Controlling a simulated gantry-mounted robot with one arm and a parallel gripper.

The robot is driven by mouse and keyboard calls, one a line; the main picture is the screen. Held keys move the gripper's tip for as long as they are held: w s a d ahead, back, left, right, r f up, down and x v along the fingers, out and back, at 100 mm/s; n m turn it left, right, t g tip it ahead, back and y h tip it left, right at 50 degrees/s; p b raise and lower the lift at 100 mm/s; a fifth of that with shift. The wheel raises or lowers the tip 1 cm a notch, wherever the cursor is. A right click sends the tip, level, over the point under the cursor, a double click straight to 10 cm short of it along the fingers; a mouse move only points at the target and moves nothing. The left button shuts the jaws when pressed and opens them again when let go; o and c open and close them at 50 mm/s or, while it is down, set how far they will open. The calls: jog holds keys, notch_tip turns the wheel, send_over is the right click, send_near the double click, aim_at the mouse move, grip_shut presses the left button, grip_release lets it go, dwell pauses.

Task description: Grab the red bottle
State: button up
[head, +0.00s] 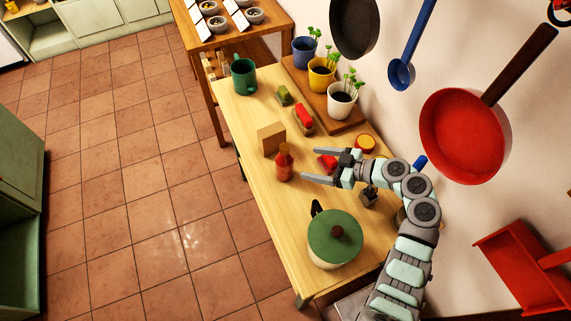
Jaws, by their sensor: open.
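The red bottle (284,165) stands upright on the light wooden table (245,118), near its left edge. It has a narrow neck and an orange-red cap. My gripper (309,167) is open, with its two fingers pointing left toward the bottle. The fingertips appear just right of the bottle, with a small gap in the picture. Nothing is between the fingers that I can make out except a bit of table. Whether the fingers are level with the bottle is hard to tell from this view.
A tan block (271,138) stands close behind the bottle. A green-lidded pot (335,240) sits in front. A red item (327,163) lies by my gripper. Pans hang at right.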

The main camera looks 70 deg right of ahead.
aim_at(292, 161)
jog(key=x, duration=0.3)
jog(key=p+x, duration=0.1)
jog(key=x, duration=0.5)
jog(key=shift+w+a+p, duration=0.3)
jog(key=shift+p, duration=0.05)
jog(key=shift+s, duration=0.1)
jog(key=c, duration=1.7)
